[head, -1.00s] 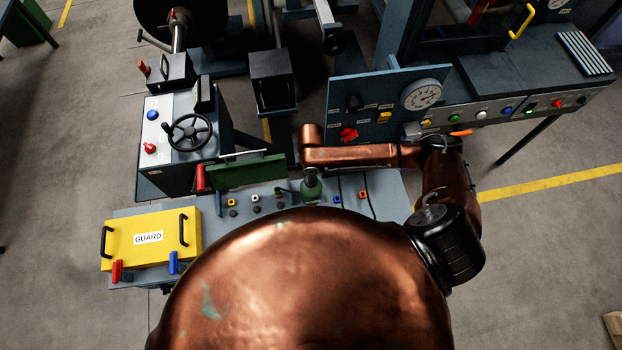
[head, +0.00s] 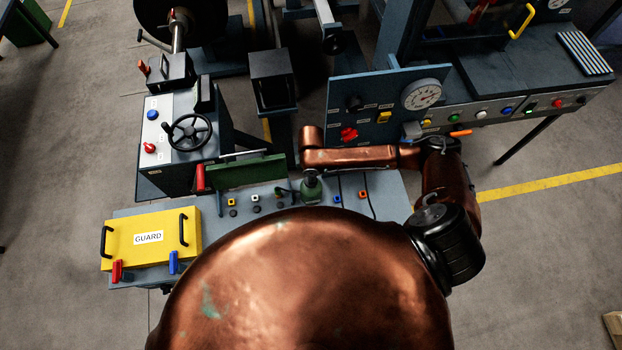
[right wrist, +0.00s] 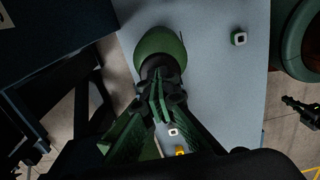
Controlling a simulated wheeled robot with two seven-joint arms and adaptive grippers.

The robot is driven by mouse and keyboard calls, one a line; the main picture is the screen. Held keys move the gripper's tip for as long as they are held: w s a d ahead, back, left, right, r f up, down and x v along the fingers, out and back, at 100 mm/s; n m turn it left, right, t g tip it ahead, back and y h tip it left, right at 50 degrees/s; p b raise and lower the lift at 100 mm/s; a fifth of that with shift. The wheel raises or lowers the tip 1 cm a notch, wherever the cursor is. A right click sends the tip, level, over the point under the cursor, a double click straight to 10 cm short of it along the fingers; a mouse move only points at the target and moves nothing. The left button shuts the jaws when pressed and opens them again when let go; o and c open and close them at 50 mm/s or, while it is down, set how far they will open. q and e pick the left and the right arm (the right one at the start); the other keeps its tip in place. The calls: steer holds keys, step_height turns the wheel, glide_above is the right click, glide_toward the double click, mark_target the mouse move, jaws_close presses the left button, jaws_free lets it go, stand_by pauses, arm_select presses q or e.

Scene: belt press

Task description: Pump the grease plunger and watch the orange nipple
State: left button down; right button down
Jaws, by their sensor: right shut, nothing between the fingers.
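The green grease pump (head: 312,191) stands on the grey bench panel below my right wrist in the head view. In the right wrist view its green rounded body (right wrist: 160,45) shows with a dark part at the near side. My right gripper (right wrist: 160,88) is shut and empty, its fingertips together at that dark part; whether they touch it I cannot tell. The orange nipple (head: 362,195) sits to the right of the pump, in the open. A blue nipple (head: 337,198) is between them. My left gripper is out of view.
White (head: 255,197) and yellow (head: 232,202) nipples sit left of the pump. A green plate (head: 245,172) with a red handle stands behind them. A yellow guard (head: 150,237) lies at the left. A gauge panel (head: 390,100) stands close behind my right forearm.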

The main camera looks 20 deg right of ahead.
steer(key=shift+f, duration=1)
step_height(320, 180, up, 8)
steer(key=p, duration=0.8)
steer(key=shift+p, duration=0.35)
steer(key=shift+f, duration=0.15)
stand_by(0.6)
